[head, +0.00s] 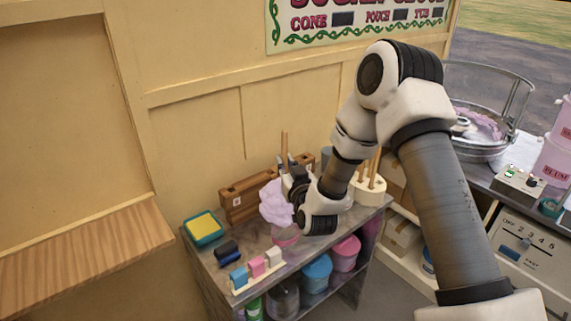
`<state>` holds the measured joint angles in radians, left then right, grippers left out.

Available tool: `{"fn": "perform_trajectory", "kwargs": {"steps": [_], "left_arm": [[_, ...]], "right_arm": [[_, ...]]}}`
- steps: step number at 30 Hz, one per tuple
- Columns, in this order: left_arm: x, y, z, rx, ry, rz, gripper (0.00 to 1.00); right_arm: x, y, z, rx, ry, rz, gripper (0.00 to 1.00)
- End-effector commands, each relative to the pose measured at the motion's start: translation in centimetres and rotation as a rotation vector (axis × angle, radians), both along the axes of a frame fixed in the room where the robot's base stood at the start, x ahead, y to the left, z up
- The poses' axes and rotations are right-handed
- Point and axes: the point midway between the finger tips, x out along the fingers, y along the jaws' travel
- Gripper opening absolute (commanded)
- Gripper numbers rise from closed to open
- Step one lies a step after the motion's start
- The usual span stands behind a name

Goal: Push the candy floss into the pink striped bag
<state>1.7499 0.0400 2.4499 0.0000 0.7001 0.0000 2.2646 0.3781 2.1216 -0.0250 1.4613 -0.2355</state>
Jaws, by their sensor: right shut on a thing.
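The candy floss (275,204) is a pale lilac tuft over the stone-coloured counter. A thin wooden stick (284,144) rises above it. My right gripper (287,172) is shut on this stick, with the floss hanging below and left of the fingers. A pink item (287,236), which looks like the rim of the striped bag, shows just under the floss. My arm hides part of it, so its stripes and whether the floss is inside it cannot be told. My left gripper is not in view.
A teal box with a yellow pad (204,227), a dark block (227,251) and a rack of small coloured blocks (257,266) occupy the counter's left and front. Wooden boxes (240,197) stand behind. A cream stick holder (368,190) stands right, and a metal floss bowl (487,148) further right.

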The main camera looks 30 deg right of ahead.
Motion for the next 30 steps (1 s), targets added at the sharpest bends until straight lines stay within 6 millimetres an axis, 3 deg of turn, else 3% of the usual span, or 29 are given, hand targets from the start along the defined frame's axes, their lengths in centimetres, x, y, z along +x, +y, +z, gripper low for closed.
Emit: {"fn": "perform_trajectory", "kwargs": {"steps": [5, 30], "left_arm": [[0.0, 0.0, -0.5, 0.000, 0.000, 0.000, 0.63], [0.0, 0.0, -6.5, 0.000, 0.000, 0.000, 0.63]], "right_arm": [[0.0, 0.0, -0.6, 0.000, 0.000, 0.000, 0.00], [-0.1, 0.0, -7.7, 0.000, -0.001, 0.000, 0.00]]}}
